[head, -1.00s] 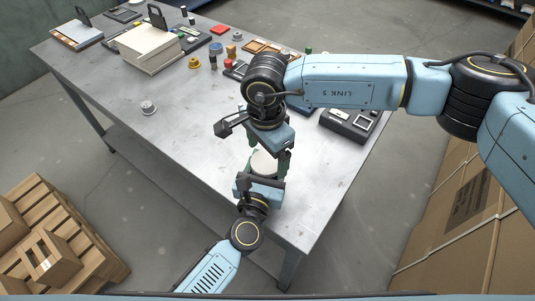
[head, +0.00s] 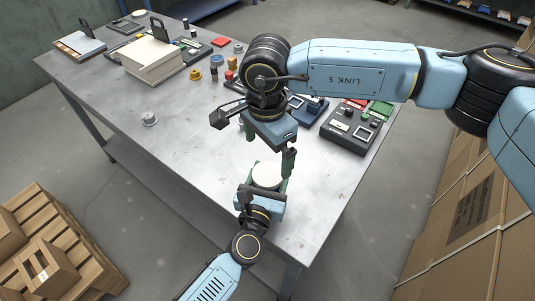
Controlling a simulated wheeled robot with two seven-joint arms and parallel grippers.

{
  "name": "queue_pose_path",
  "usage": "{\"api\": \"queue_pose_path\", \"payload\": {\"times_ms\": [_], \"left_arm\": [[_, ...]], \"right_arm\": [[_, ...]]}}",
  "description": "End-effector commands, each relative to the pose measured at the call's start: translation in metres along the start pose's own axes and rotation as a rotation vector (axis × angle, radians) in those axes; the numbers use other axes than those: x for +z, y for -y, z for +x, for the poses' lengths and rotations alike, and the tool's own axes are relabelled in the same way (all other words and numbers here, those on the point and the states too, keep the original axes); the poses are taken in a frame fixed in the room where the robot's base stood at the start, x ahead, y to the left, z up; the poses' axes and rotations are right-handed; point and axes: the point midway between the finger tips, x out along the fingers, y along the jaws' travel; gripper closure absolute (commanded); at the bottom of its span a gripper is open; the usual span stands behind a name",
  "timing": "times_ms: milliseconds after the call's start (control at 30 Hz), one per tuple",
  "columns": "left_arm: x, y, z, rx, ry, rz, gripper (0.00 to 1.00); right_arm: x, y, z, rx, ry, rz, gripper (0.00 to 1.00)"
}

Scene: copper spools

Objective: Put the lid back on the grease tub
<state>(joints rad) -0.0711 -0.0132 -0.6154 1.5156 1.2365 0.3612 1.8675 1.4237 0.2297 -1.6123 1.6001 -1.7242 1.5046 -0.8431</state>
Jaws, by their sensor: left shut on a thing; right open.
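A round white-topped thing (head: 266,173), likely the grease tub, is held upright near the table's front edge. My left gripper (head: 264,186) is shut on it, with a finger at either side. Its top is a flat pale disc; I cannot tell for sure whether this is the lid or how it is seated. My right gripper (head: 269,148) is open and empty, its fingers spread just above and behind the white top, apart from it. I see no separate lid elsewhere; my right wrist hides part of the table behind it.
A silver spool (head: 149,119) stands alone at the left of the grey table (head: 190,150). A cream box (head: 153,60), a yellow piece (head: 195,74) and other small parts are farther back. A dark device (head: 350,128) lies at the right edge. The front left is clear.

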Motion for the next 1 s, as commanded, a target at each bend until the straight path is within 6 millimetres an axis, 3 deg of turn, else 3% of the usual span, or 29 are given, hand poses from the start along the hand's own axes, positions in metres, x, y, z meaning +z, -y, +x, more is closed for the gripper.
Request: {"api": "queue_pose_path", "payload": {"times_ms": [200,400,833,867,1000], "left_arm": [[0.002,0.0,0.001,0.0,0.003,-0.001,1.0],[0.002,0.0,0.001,0.0,0.003,-0.001,1.0],[0.002,0.0,0.001,0.0,0.003,0.0,1.0],[0.002,0.0,0.001,0.0,0.003,0.0,0.39],[0.002,0.0,0.001,0.0,0.003,0.0,0.2]], "right_arm": [[0.0,0.001,-0.05,-0.003,-0.001,-0.001,0.0],[0.0,0.001,-0.08,-0.002,-0.001,0.0,0.0],[0.0,0.0,-0.09,0.001,0.0,0.0,0.0],[0.0,0.0,-0.09,0.001,0.0,0.0,0.0],[0.0,0.0,-0.09,0.001,0.0,0.0,0.0]]}}
